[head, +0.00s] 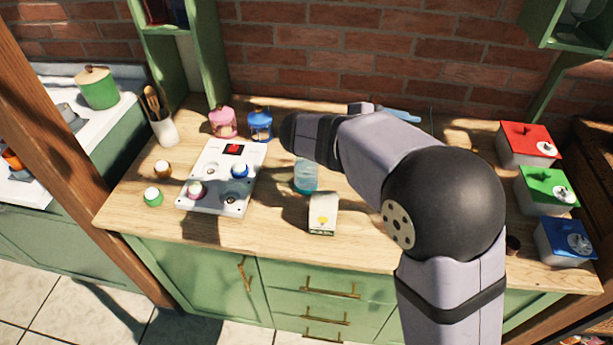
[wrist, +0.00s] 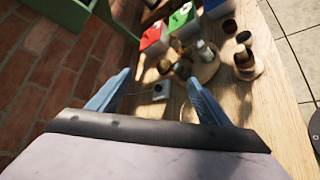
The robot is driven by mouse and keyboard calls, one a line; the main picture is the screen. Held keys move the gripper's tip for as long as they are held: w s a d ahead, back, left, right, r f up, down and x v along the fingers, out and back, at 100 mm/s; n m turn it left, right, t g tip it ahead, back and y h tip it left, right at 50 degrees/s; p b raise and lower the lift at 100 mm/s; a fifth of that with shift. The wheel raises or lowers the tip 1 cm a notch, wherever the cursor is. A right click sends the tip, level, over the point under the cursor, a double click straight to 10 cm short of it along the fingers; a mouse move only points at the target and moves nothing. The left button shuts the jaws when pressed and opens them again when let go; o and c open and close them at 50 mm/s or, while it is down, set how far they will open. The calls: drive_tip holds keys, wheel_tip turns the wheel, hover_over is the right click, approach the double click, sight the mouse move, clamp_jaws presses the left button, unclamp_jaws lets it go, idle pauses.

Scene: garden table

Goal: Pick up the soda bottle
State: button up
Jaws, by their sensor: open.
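My gripper (head: 400,115) is partly hidden behind my own arm in the head view; one blue finger shows near the back of the table. In the wrist view both blue fingers of my gripper (wrist: 158,76) are spread apart, with nothing held between them. Beyond the fingertips several small dark bottles (wrist: 180,68) stand together, some by a round wooden stand (wrist: 207,70). They are small and blurred, and I cannot tell which is the soda bottle. My arm hides this area in the head view.
Red (head: 528,143), green (head: 546,190) and blue (head: 566,240) boxes line the right end. A white carton (head: 322,215), a teal glass (head: 305,185) and a white knobbed panel (head: 215,205) stand left of my arm.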

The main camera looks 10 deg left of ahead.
drive_tip(key=w+a+r+n+t+h+b, duration=0.1)
drive_tip(key=w+a+r+t, duration=0.1)
drive_tip(key=a, duration=0.3)
drive_tip(key=w+a+r+n+t+b, duration=0.1)
drive_tip(key=w+a+r+t, duration=0.15)
drive_tip(key=a, duration=0.25)
drive_tip(key=n+t+y+b, duration=0.1)
drive_tip(key=n+t+b, duration=0.2)
drive_tip(key=n+b, duration=0.4)
hover_over(307, 169)
drive_tip(key=p, duration=0.2)
drive_tip(key=shift+n, duration=0.5)
drive_tip(key=f, duration=1.1)
drive_tip(key=shift+a+f, duration=0.15)
drive_tip(key=shift+a, duration=0.05)
drive_tip(key=s+a+f+n+b, duration=0.1)
drive_tip(key=f+n, duration=0.1)
drive_tip(key=f, duration=0.1)
drive_tip(key=s+a+f+n+y+b, duration=0.1)
drive_tip(key=f+n, duration=0.1)
drive_tip(key=f, duration=0.2)
drive_tip(key=s+a+f+n+b, duration=0.1)
drive_tip(key=a+f+n, duration=0.1)
drive_tip(key=f, duration=0.1)
drive_tip(key=shift+f+t, duration=0.25)
drive_tip(key=shift+p+x, duration=0.8)
drive_tip(key=shift+x, duration=2.9)
drive_tip(key=shift+a+f, duration=0.15)
drive_tip(key=shift+w, duration=0.1)
drive_tip(key=c, duration=1.5)
